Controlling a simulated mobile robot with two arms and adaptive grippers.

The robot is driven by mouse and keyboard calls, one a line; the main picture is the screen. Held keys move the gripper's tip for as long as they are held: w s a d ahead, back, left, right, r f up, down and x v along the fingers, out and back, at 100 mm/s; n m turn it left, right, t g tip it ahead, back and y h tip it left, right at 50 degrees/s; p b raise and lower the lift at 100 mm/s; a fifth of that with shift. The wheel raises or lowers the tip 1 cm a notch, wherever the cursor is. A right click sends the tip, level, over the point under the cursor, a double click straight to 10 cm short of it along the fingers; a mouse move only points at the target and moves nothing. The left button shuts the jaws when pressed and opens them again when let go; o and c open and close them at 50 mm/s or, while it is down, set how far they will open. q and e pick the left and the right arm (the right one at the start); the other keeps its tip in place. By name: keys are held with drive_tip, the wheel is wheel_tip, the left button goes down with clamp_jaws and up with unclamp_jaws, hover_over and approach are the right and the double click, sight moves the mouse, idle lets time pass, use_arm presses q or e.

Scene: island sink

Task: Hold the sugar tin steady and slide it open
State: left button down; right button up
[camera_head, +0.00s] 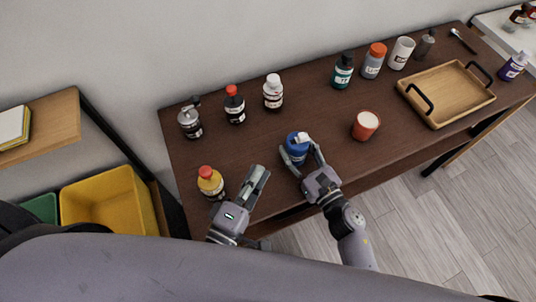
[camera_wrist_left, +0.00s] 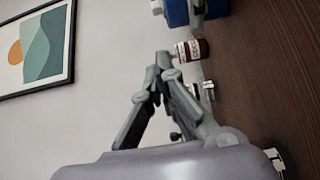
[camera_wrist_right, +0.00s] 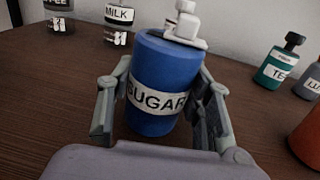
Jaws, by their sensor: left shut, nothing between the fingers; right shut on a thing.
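The sugar tin (camera_head: 294,153) is a blue cylinder standing upright near the table's front edge. Its white "SUGAR" label faces the camera in the right wrist view (camera_wrist_right: 158,101). A white top piece with a knob (camera_wrist_right: 186,28) sits off-centre, towards the right of the tin's top. My right gripper (camera_wrist_right: 162,112) is shut on the tin's body, one finger on each side. My left gripper (camera_head: 261,176) is shut and empty, left of the tin and apart from it. In the left wrist view its fingers (camera_wrist_left: 164,66) meet, and part of the blue tin (camera_wrist_left: 178,12) shows above.
A yellow bottle with a red cap (camera_head: 210,184) stands close left of my left gripper. A red cup (camera_head: 365,125) stands right of the tin. Several bottles line the back. A wooden tray (camera_head: 440,120) lies at the right. The table between is clear.

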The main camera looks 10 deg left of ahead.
use_arm(q)
drive_tip(key=shift+v, duration=0.95)
use_arm(e)
drive_tip(key=o, duration=1.3)
drive_tip(key=shift+d, duration=0.1)
